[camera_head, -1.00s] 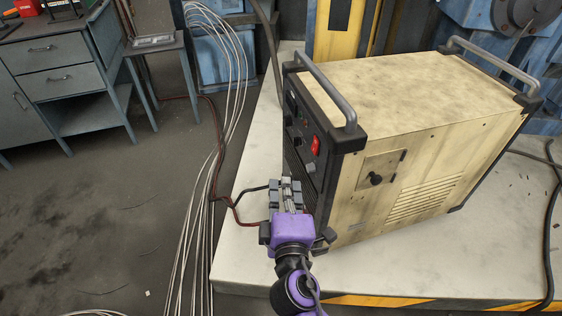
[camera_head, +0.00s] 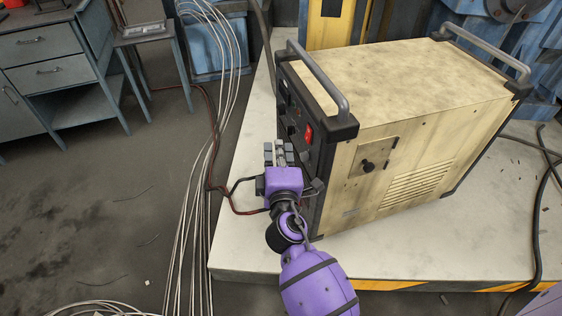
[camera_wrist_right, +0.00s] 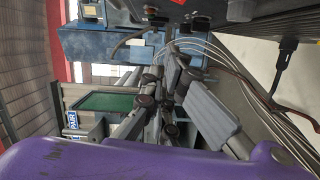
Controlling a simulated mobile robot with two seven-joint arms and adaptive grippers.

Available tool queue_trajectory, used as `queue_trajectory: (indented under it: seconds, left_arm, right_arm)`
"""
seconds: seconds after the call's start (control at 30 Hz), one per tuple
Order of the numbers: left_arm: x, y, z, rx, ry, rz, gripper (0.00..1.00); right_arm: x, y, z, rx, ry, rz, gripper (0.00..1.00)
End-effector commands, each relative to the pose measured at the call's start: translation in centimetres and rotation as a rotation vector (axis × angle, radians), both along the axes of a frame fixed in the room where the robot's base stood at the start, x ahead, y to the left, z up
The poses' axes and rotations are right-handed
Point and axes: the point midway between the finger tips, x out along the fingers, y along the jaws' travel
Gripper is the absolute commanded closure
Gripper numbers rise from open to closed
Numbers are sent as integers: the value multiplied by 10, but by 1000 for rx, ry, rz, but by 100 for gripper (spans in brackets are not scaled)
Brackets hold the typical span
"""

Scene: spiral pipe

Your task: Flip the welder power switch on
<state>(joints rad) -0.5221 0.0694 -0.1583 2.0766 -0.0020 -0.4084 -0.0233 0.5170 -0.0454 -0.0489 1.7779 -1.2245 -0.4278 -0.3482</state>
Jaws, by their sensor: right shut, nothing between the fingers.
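The welder (camera_head: 425,105) is a worn cream box with a black front panel facing left. Its red power switch (camera_head: 308,134) is on that panel, near the corner closest to me; its on or off position is too small to tell. My right gripper (camera_head: 279,148), on a purple arm, is shut and empty just left of the panel, around the switch's height in the picture. A gap shows between its fingers and the switch. In the right wrist view the gripper's fingers (camera_wrist_right: 165,95) fill the middle, and the dark panel edge (camera_wrist_right: 270,30) is at the upper right. My left gripper is out of view.
The welder stands on a pale platform (camera_head: 245,235) with a striped edge. A dark handle bar (camera_head: 318,78) rises above the panel's top. Pale cables (camera_head: 190,215) run along the floor at left. A grey workbench (camera_head: 62,75) stands farther left.

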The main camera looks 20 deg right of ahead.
Motion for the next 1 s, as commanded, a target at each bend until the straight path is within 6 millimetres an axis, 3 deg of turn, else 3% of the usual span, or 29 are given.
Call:
queue_trajectory:
  seconds: [0.03, 0.2, 0.33, 0.73, 0.93, 1.0]
  left_arm:
    - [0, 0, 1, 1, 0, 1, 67]
    - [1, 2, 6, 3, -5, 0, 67]
    - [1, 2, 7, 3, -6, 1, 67]
    - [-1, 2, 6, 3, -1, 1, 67]
    - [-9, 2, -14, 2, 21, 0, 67]
    - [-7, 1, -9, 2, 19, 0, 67]
  right_arm:
    - [11, -2, 1, -1, -2, 0, 100]
    - [9, -29, -3, -2, 1, -1, 100]
    - [10, -39, -5, 0, 1, -1, 100]
    - [9, -42, -6, 0, 1, -1, 100]
    - [9, -51, -18, -109, 0, -1, 100]
    - [9, -50, -12, -99, -1, -1, 100]
